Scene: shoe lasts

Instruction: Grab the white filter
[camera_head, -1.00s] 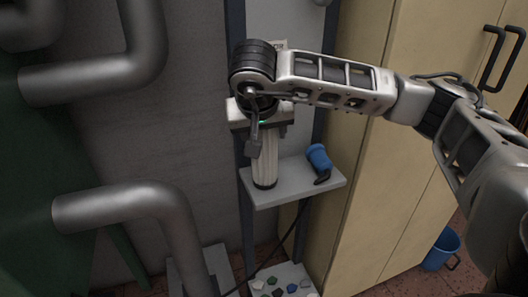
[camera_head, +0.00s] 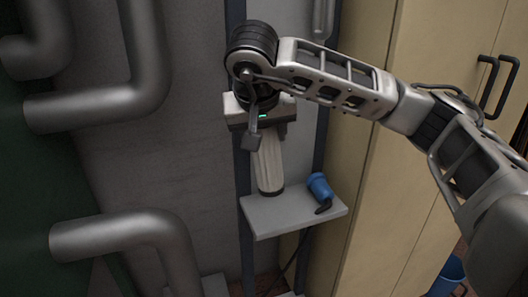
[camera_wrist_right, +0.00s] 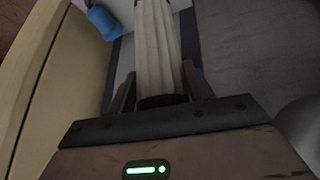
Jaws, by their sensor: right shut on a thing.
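The white filter (camera_head: 268,160) is a pale ribbed cylinder with a dark lower end, tilted slightly in the head view. My right gripper (camera_head: 262,138) is over its upper part. In the right wrist view, the filter (camera_wrist_right: 158,45) runs between the two dark fingers of the right gripper (camera_wrist_right: 160,92), which is shut on it. The filter's lower end shows in front of the rear part of the grey shelf (camera_head: 290,218), and I cannot tell the exact gap between them. The gripper hides the filter's top. My left gripper is not in view.
A blue cup-like object with a black part (camera_head: 319,187) lies on the shelf to the right of the filter. A beige cabinet (camera_head: 385,190) stands at right, and thick grey pipes (camera_head: 110,235) are at left. A blue bucket (camera_head: 447,275) is on the floor.

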